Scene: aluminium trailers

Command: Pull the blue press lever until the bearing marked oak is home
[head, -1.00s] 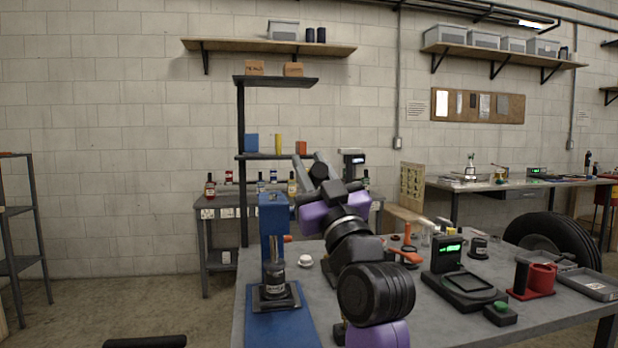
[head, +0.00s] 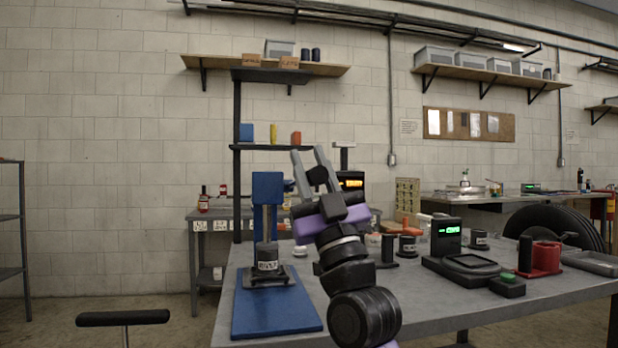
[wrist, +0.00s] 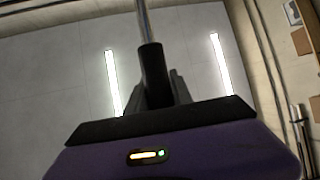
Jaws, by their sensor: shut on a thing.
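The blue press (head: 267,188) stands on a blue base plate (head: 255,318) at the near left of the bench, with a bare metal ram below its head. A dark cylindrical part (head: 267,257) with a pale label sits under the ram; its lettering is too small to read surely. My gripper (head: 316,168) is right of the press head, fingers pointing up. In the wrist view, my gripper (wrist: 160,92) is shut on the black grip (wrist: 154,72) of a metal rod, which looks like the press lever. Where the rod joins the press is hidden.
A black padded bar (head: 123,318) stands in front, left of the bench.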

